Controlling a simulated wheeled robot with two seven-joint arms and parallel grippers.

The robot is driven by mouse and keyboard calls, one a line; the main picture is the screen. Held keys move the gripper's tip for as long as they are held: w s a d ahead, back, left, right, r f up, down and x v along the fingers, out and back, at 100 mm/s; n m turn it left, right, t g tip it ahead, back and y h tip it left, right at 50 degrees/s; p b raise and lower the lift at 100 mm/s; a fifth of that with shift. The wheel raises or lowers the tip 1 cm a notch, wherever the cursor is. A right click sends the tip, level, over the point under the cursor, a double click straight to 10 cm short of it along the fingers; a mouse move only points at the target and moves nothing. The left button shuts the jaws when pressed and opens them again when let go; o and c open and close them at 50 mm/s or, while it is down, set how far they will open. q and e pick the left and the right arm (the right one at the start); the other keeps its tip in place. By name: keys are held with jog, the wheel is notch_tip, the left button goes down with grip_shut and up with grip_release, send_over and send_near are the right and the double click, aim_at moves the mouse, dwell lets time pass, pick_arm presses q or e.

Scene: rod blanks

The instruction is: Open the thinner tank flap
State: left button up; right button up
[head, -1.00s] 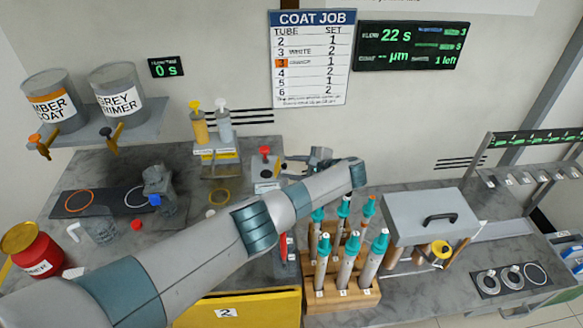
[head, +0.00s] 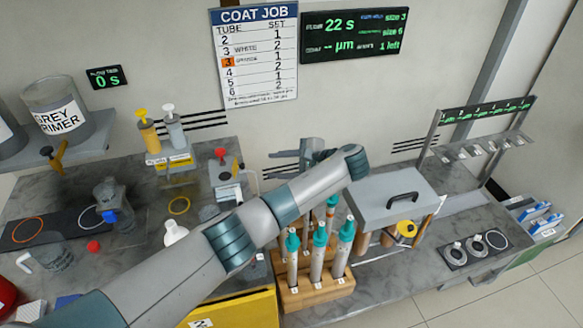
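A grey box with a sloping lid (head: 400,212) and a dark handle (head: 403,198) stands right of centre. The lid lies shut. I cannot read any label that marks it as the thinner tank. A red can (head: 5,298) is cut off at the left edge. My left arm reaches across the bench, and my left gripper (head: 290,158) is at the back, beyond the wrist and left of the grey box, apart from it. Its fingers are small and partly hidden, so I cannot tell their opening. My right gripper is not in view.
A wooden rack (head: 318,291) with several teal-topped tubes stands in front of the grey box. A slotted rack (head: 485,147) and rings on a dark mat (head: 455,256) are to the right. Paint tank (head: 60,108) and pump bottles (head: 174,130) are at left.

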pick_arm(q)
jog(key=v, duration=0.5)
jog(key=shift+r, duration=0.1)
jog(key=shift+d, duration=0.15)
dwell(0.3)
